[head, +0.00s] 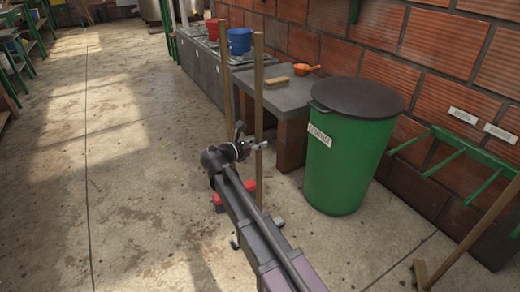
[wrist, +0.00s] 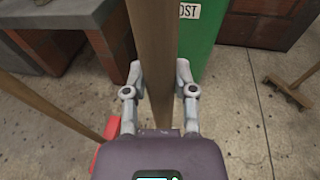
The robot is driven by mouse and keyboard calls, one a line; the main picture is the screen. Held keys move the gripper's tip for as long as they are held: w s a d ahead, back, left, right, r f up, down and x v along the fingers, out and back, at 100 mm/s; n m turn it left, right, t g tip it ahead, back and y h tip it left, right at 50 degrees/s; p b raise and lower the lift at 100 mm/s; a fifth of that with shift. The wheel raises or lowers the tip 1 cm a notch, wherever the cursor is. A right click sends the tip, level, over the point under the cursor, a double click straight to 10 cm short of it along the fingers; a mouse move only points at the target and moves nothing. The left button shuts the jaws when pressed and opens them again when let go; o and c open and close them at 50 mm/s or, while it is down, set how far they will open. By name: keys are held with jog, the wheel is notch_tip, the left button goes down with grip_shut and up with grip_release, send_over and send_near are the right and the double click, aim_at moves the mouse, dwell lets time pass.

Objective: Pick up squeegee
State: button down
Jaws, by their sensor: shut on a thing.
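My gripper (head: 258,146) is shut on an upright wooden handle (head: 258,80), which I take for the squeegee's. In the wrist view, my fingers (wrist: 160,88) close on either side of this handle (wrist: 152,40). Small greyish ends (head: 278,221) show on the floor on both sides of my arm near the handle's foot and may be the squeegee's head. The middle of the foot is hidden behind my arm. I cannot tell whether it touches the floor.
A second wooden pole (head: 227,70) stands close on the left, with a red head (head: 248,187) near the floor. A green lidded drum (head: 345,160) and a grey-topped counter (head: 283,96) stand close on the right. Another wooden-handled tool (head: 468,243) is far right. The left floor is open.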

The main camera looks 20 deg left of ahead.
aim_at(257, 136)
jog(key=shift+r+p, duration=1.5)
jog(key=shift+r, duration=0.2)
jog(key=shift+s+a+f, duration=0.1)
jog(key=shift+s, duration=0.4)
jog(key=s+a+r+p, duration=0.1)
jog(key=s+a, duration=0.1)
jog(key=s, duration=1.2)
jog(key=shift+s+a+r, duration=0.2)
jog(key=shift+s+a, duration=0.2)
